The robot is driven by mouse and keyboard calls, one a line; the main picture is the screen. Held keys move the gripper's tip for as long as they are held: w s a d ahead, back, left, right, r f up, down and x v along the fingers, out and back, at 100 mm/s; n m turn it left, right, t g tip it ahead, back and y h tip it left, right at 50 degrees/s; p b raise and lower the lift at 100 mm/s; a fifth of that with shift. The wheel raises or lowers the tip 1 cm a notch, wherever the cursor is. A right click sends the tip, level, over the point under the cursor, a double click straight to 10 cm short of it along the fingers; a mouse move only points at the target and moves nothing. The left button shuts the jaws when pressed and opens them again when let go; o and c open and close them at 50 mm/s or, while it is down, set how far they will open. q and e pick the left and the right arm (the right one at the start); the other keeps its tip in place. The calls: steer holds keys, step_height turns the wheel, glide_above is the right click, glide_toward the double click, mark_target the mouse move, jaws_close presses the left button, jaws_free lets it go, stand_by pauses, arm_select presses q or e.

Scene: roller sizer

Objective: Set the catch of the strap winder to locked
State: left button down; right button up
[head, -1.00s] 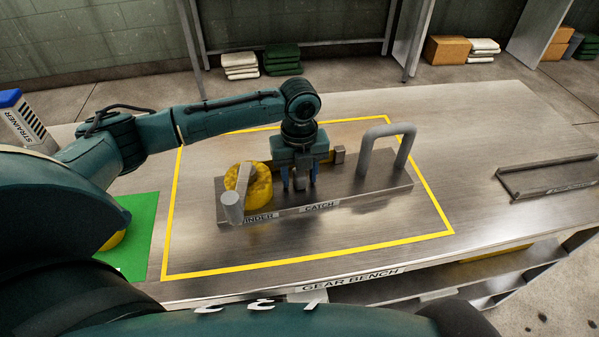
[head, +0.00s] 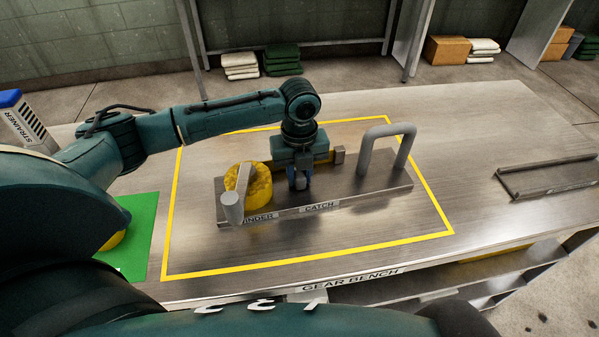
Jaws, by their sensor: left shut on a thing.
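The strap winder's grey metal base (head: 375,189) lies on the bench inside a yellow outline. At its left are a yellow drum (head: 262,187) and a crank with a grey upright knob (head: 232,208). A grey U-shaped handle (head: 366,152) stands at its right end. The CATCH label (head: 319,207) is on the front edge. My left gripper (head: 299,185) points down just behind this label, its fingers shut on the small catch. The fingers hide most of the catch, so I cannot tell its setting. My right gripper is not in view.
A shallow metal tray (head: 545,178) is at the right. The bench front is clear.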

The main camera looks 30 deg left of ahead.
arm_select(q)
steer(key=shift+w+a+r+p, duration=0.2)
steer(key=shift+w+a+p, duration=0.4)
steer(key=shift+w+a, duration=0.2)
steer(key=shift+w+a+f, duration=0.15)
steer(key=shift+w, duration=0.15)
steer(key=c, duration=1.2)
jaws_free()
step_height(320, 180, up, 13)
